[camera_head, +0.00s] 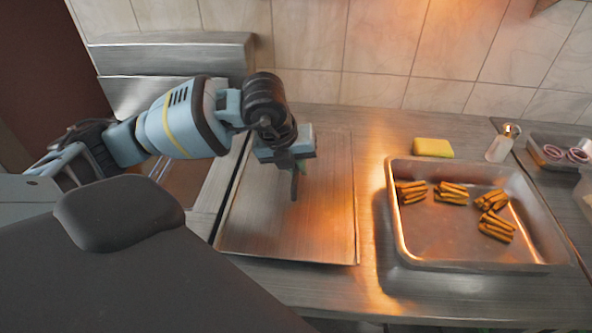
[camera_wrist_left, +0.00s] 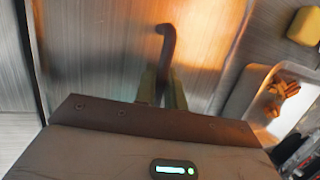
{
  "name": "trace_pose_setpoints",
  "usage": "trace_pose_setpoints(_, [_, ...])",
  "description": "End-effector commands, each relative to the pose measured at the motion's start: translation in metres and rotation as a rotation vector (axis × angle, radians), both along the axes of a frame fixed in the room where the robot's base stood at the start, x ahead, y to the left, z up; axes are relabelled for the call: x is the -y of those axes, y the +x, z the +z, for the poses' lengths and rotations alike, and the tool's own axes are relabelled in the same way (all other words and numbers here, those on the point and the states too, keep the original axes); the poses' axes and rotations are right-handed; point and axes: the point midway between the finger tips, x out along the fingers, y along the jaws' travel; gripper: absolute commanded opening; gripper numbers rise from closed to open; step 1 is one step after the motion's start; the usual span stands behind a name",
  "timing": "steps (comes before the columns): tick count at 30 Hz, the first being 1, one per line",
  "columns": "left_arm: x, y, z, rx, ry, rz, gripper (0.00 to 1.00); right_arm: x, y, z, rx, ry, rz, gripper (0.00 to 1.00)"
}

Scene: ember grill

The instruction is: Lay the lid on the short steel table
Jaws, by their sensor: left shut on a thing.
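The lid (camera_head: 330,215) is a flat, rectangular steel sheet lying level over the left part of the steel table (camera_head: 375,130). It also fills much of the left wrist view (camera_wrist_left: 95,45). A dark curved handle (camera_wrist_left: 168,40) rises from it. My left gripper (camera_head: 296,170) is over the lid's upper middle, shut on the handle; its fingers (camera_wrist_left: 161,88) show in the left wrist view. I cannot tell whether the lid's underside touches the tabletop. My right gripper is out of view.
A steel tray (camera_head: 415,255) with several bundles of brown sticks stands right of the lid. A yellow sponge (camera_head: 433,148), a small bottle (camera_head: 502,143) and a container with pink rings (camera_head: 560,140) are behind it. A tiled wall (camera_head: 400,45) closes the back.

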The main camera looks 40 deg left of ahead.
Motion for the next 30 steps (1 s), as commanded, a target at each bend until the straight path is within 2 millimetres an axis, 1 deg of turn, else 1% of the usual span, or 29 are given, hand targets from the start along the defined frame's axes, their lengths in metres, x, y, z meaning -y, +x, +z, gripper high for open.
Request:
trace_pose_setpoints(3, [-0.001, 0.001, -0.011, 0.005, 0.000, 0.003, 0.00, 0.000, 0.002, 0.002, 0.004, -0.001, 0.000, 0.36])
trace_pose_setpoints(5, [-0.001, 0.001, -0.014, 0.006, 0.001, 0.003, 0.00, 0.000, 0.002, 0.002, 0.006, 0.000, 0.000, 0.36])
trace_pose_setpoints(17, [0.000, 0.001, -0.019, 0.005, 0.000, 0.003, 0.00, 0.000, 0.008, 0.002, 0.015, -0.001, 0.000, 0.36])
trace_pose_setpoints(18, [-0.001, 0.000, -0.019, 0.002, 0.001, 0.002, 0.17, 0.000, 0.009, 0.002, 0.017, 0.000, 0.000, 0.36])
trace_pose_setpoints(22, [0.000, 0.000, -0.019, 0.003, 0.000, 0.001, 0.33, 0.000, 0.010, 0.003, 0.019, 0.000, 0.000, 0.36])
trace_pose_setpoints(30, [0.000, 0.000, -0.018, 0.003, 0.000, 0.001, 0.33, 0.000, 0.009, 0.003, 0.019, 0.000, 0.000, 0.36])
